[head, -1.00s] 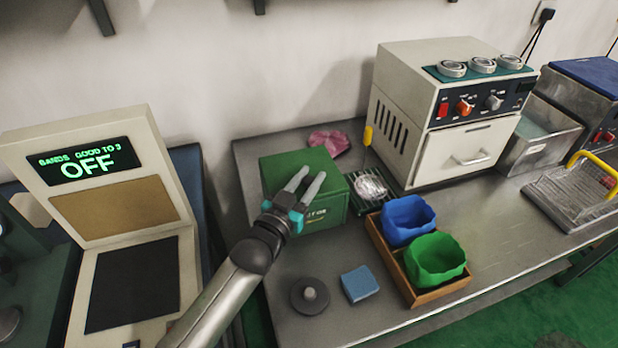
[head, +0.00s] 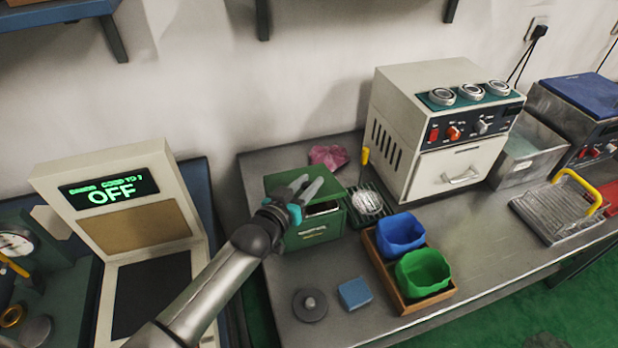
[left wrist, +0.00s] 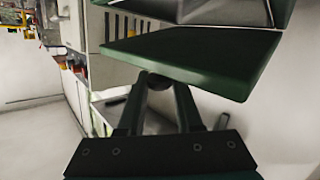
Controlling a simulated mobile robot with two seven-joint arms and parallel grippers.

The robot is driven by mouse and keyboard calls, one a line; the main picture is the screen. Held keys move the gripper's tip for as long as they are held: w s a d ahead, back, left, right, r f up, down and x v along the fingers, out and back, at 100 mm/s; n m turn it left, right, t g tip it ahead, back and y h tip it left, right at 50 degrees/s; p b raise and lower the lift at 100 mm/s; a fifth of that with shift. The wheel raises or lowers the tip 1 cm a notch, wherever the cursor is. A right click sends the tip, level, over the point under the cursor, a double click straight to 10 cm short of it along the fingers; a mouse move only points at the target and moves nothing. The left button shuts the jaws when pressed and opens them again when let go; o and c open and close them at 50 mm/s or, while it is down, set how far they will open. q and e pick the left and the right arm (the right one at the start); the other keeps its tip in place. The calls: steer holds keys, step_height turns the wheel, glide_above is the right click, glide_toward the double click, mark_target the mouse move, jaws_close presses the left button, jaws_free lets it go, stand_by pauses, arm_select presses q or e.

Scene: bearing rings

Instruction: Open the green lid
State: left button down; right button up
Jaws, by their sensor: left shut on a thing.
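The green box (head: 312,232) stands on the metal bench in the head view, its front label facing me. Its green lid (head: 283,182) is tilted up, and a dark opening shows beneath it. In the left wrist view the lid (left wrist: 195,60) is a flat green panel in front of the fingers. My left gripper (head: 308,186) is at the lid, shut on it; in the left wrist view the fingers (left wrist: 160,82) converge at the lid's edge, around what seems a small dark knob. My right gripper is in neither view.
A wooden tray (head: 412,302) with a blue bin (head: 400,234) and a green bin (head: 423,273) stands right of the box. A blue block (head: 355,293) and a grey disc (head: 310,306) lie in front. A cream machine (head: 445,130) stands behind at the right.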

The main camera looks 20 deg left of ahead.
arm_select(q)
steer(key=w+r+g+p, duration=0.1)
steer(key=w+a+r+n+g+p, duration=0.1)
steer(key=p, duration=0.1)
steer(key=a+r+n+p, duration=0.1)
steer(key=r+p, duration=0.1)
steer(key=shift+w+g+h, duration=0.3)
steer(key=shift+w+g, duration=0.1)
steer(key=w+a+r+n+g+h+b, duration=0.1)
steer(key=w+a+r+n+g+b, duration=0.1)
steer(key=w+a+g+b, duration=0.1)
steer(key=shift+w+a+r+g, duration=0.35)
steer(key=shift+w+a, duration=0.15)
steer(key=shift+w, duration=0.9)
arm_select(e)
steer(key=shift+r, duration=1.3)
arm_select(q)
steer(key=c, duration=0.6)
jaws_free()
